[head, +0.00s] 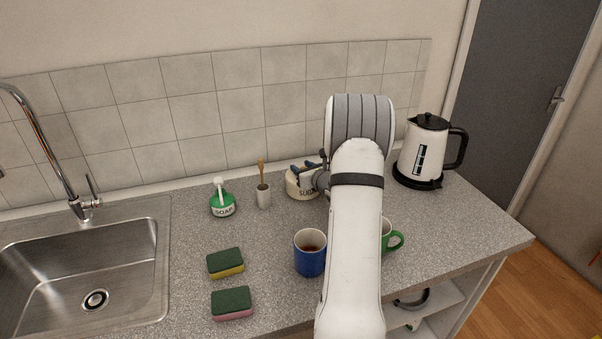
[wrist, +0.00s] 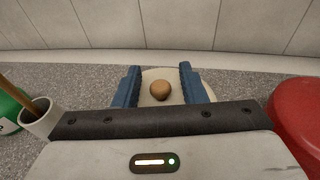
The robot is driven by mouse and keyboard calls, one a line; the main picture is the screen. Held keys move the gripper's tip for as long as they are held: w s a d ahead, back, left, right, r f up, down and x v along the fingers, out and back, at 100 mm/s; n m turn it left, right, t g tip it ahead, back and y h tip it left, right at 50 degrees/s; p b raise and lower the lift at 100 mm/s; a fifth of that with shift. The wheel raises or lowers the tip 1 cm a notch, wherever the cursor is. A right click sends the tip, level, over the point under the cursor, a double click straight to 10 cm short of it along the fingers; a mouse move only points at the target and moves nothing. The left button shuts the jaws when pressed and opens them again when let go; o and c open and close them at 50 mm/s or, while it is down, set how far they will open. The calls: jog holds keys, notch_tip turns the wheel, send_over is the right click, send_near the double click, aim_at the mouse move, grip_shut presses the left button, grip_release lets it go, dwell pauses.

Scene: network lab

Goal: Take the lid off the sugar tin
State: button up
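The sugar tin (head: 301,190) is cream with dark lettering, partly covered by my arm, and stands at the back of the counter near the tiled wall. In the head view my gripper (head: 304,174) is at the top of the tin.
Left of the tin stand a white cup with a brush (head: 263,193) and a green soap bottle (head: 222,201). A red round thing (wrist: 299,108) is close on the right. A blue mug (head: 310,258), a green mug (head: 392,240), sponges (head: 226,262) and a kettle (head: 424,150) share the counter.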

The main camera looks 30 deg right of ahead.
grip_shut()
dwell(0.4)
jog(key=shift+r, duration=0.15)
notch_tip(320, 180, up, 18)
jog(key=shift+b, duration=0.45)
